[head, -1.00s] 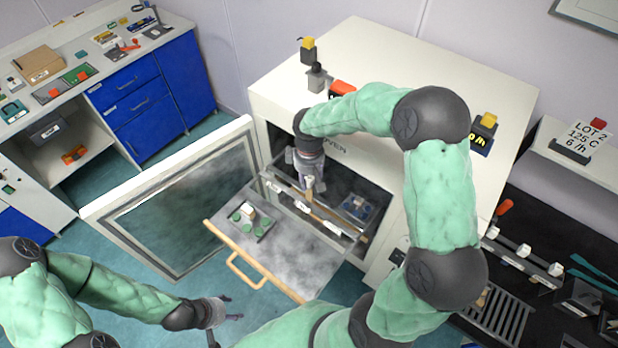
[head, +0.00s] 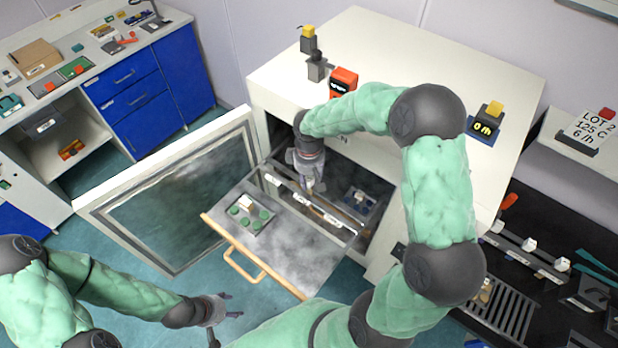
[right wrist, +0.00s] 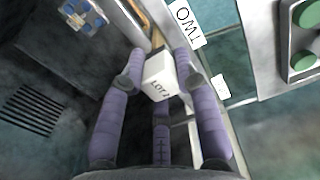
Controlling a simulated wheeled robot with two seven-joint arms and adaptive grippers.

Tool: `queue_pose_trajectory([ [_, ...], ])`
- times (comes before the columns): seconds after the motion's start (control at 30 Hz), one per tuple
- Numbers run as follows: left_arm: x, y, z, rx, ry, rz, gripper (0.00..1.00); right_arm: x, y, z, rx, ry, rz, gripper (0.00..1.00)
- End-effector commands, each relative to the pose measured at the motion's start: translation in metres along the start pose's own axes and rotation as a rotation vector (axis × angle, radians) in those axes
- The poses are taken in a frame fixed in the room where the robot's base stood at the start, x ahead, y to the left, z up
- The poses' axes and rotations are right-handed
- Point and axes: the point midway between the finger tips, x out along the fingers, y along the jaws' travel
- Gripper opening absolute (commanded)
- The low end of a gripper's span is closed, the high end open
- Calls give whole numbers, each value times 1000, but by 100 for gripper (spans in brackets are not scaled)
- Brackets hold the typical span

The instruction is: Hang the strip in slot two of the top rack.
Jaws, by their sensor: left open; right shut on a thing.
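My right gripper (head: 309,188) reaches into the open oven, at the top rack (head: 325,215), a bar with white labels. In the right wrist view, its fingers (right wrist: 170,78) are shut on a white block marked LOT 2 (right wrist: 157,77), which seems to be the head of the strip. The strip below the block is hidden. A white label reading TWO (right wrist: 187,24) is on the rack just beside the block. I cannot tell whether the block rests in the slot. My left gripper (head: 228,308) is open and empty, low in front of the oven.
The oven door (head: 180,195) stands open at the left. A pulled-out shelf (head: 295,245) with a wooden handle carries a small tray of green discs (head: 250,214). A blue fixture (head: 360,200) lies inside the oven. A dark bench (head: 540,235) with another rack is at the right.

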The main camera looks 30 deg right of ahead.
Motion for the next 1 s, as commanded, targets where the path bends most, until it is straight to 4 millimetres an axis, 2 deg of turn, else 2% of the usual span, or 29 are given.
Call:
queue_pose_trajectory([
  [0.77,24,-8,-1,0,0,0,59,34,0,0,1,1,0,0],
  [0.8,23,-8,-1,0,0,0,59,33,0,0,1,1,0,40],
  [0.87,22,-8,-1,0,0,0,59,32,0,0,1,1,0,57],
  [1.0,22,-8,-1,0,0,0,59,32,0,0,1,1,0,59],
])
